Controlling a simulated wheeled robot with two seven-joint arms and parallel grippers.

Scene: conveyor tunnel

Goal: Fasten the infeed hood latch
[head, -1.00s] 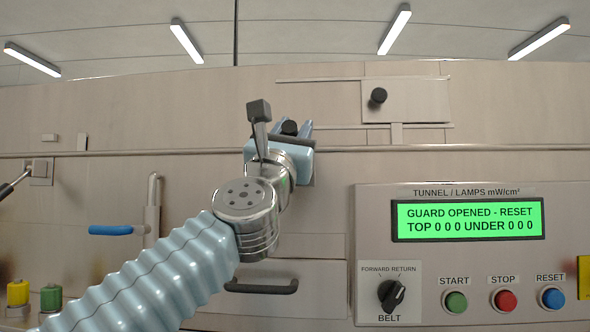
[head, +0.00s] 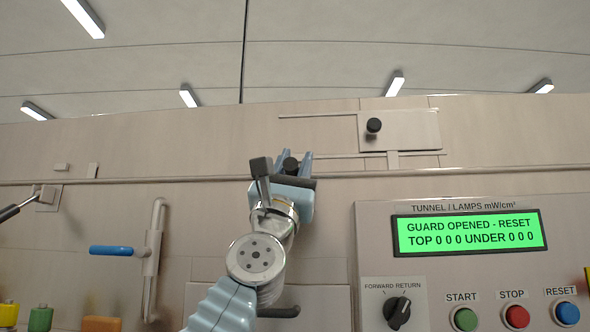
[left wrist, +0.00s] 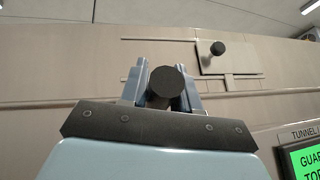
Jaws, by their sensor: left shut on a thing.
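My left gripper (head: 296,160) is in front of the tunnel wall, left of the control panel. Its light blue fingers are shut on a black knob (head: 291,165). In the left wrist view the knob's round dark end (left wrist: 167,82) shows between the two fingers. What the knob is fixed to is hidden behind the gripper, so I cannot tell if it is part of the hood latch. A second black knob (head: 374,125) stands on a flat plate (head: 412,130) to the upper right, apart from the gripper. My right gripper is not in view.
A long rail (head: 200,180) crosses the wall. A blue lever handle (head: 110,250) is on the left, by a vertical grey bar (head: 153,262). The control panel (head: 375,235) with a green display (head: 470,232) is close on the right. A dark-ended rod (head: 15,210) is far left.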

